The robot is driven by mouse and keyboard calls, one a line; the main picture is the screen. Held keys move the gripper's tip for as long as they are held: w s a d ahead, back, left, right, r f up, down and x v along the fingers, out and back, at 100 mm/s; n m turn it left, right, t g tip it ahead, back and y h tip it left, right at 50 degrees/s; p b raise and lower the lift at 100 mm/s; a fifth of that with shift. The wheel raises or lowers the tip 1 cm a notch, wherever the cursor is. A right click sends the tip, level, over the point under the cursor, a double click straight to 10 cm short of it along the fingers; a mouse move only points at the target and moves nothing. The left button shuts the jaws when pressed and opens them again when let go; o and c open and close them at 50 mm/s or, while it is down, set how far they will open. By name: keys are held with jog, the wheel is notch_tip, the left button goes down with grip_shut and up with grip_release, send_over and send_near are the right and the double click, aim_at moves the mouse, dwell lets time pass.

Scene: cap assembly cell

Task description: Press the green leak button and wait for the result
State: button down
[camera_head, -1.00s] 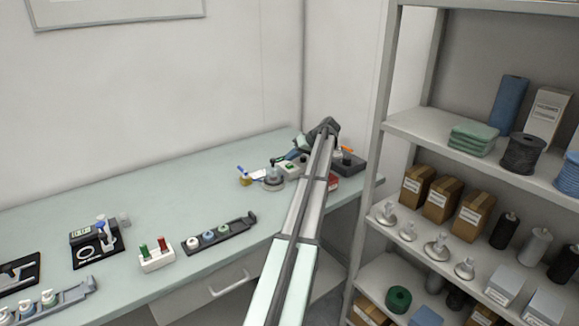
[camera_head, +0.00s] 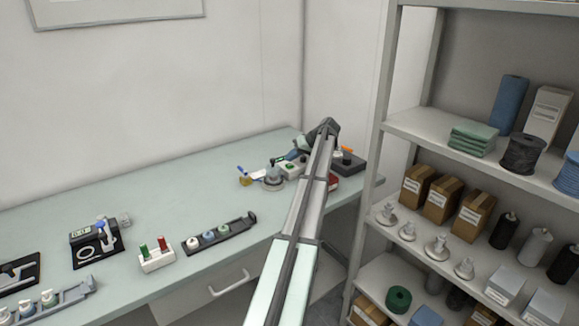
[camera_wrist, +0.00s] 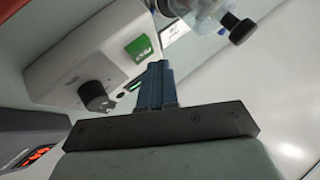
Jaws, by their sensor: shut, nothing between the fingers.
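The green button (camera_wrist: 139,48) is on the top of a white box (camera_wrist: 70,65), with pale markings on it. In the head view the white box (camera_head: 291,171) stands at the back right of the bench, with the green button (camera_head: 290,166) in sight. My gripper (camera_wrist: 157,67) is shut and empty. Its blue fingertips are beside the button in the wrist view, apart from it in the picture; I cannot tell the height gap. A small green-lit patch (camera_wrist: 135,86) shows on the box's face, partly hidden by the fingers, so it cannot be read.
A dark knob (camera_wrist: 95,96) sticks out of the box's face. A clear fixture with a black knob (camera_wrist: 238,26) is close to the fingers. A dark device with a red display (camera_wrist: 36,156) is at lower left. Racks and a shelf (camera_head: 440,140) stand farther off.

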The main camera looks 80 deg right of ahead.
aim_at(292, 165)
jog(key=shift+f, duration=0.8)
dwell(0.8)
jog(key=shift+r, duration=0.85)
jog(key=shift+r, duration=0.1)
jog(key=shift+r, duration=2.45)
